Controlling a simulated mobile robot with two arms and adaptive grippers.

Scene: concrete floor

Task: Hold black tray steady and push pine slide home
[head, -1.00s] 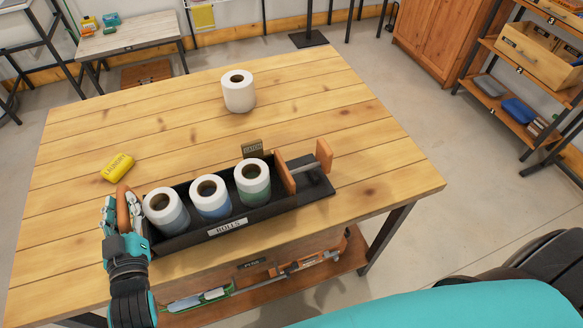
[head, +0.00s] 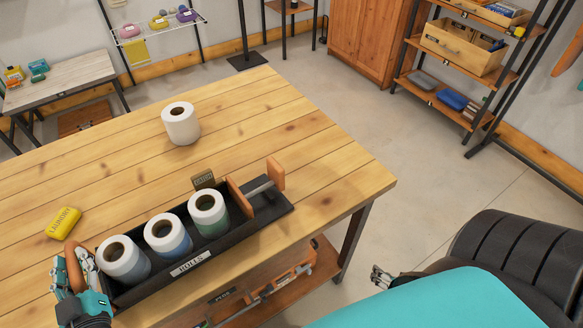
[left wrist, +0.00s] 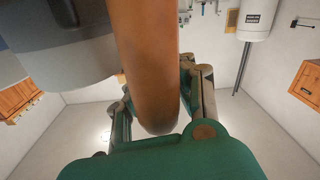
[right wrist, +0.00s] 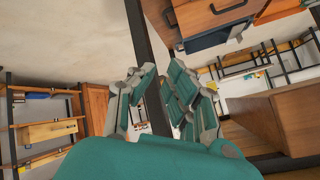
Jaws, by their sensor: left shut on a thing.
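The black tray (head: 230,241) lies on the table along its front edge, with a "ROLLS" label on its front. Three toilet rolls stand in it: left (head: 126,265), middle (head: 169,240) and right (head: 209,215). The pine slide's board (head: 238,197) stands just right of the right roll; a rod joins it to an end block (head: 275,173) near the tray's right end. My left gripper (head: 76,270) is shut on the tray's left wooden end handle (left wrist: 150,70). My right gripper (head: 378,277) is off the table's right side, empty, its fingers apart in the right wrist view (right wrist: 157,95).
A loose white roll (head: 181,125) stands behind the tray. A yellow soap bar (head: 63,222) lies at left. A small sign (head: 203,180) stands behind the tray. The wooden table (head: 330,165) is clear right of the tray. A lower shelf (head: 318,270) holds a tool.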

